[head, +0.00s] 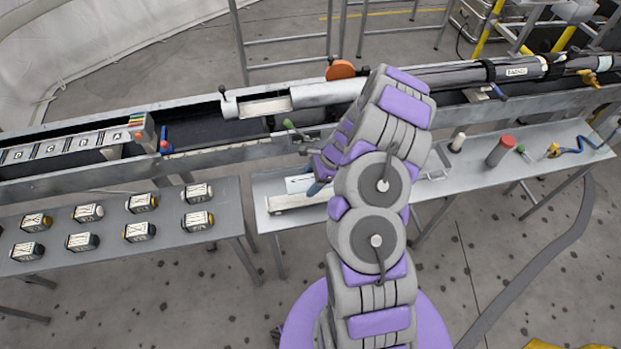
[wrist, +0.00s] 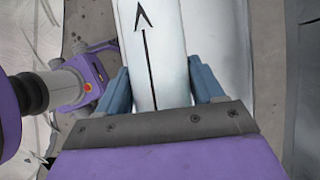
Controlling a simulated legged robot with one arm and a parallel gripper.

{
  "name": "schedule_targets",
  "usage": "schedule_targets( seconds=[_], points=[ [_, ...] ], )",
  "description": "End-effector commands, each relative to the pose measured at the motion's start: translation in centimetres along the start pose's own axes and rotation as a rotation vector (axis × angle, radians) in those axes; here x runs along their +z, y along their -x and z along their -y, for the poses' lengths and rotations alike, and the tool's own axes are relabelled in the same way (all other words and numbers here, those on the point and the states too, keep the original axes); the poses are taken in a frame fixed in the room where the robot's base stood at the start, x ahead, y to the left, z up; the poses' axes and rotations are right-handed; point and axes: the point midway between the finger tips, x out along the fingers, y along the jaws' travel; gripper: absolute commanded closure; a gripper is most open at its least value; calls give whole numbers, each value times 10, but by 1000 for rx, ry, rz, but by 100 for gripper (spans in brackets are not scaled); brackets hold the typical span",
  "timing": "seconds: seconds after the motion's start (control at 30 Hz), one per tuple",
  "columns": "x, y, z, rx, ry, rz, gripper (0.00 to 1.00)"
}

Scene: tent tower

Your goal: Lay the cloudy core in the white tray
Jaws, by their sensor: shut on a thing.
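In the wrist view my gripper (wrist: 162,88) has its two blue fingers shut on the sides of a pale, whitish core (wrist: 153,50) marked with a black arrow. The arrow points away from my gripper. A pale white surface (wrist: 227,40), seemingly the white tray, lies beside and beyond the core. In the head view the white tray (head: 290,206) lies on the grey bench, partly hidden behind my arm. A blue finger of my gripper (head: 316,189) shows just above the tray, with a pale piece of the core (head: 298,184) beside it. I cannot tell whether core and tray touch.
A left table (head: 165,238) holds several small labelled blocks (head: 140,203). A long metal trough (head: 215,155) with a drill tube (head: 465,75) runs behind. A gap separates the table and bench.

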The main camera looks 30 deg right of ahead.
Motion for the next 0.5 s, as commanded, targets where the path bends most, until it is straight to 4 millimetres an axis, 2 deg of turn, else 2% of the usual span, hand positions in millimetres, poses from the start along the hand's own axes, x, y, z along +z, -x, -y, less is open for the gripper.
schedule_targets(
  seconds=[0.5],
  points=[
    [-18, -33, 0, 1, 0, 0, 81]
  ],
)
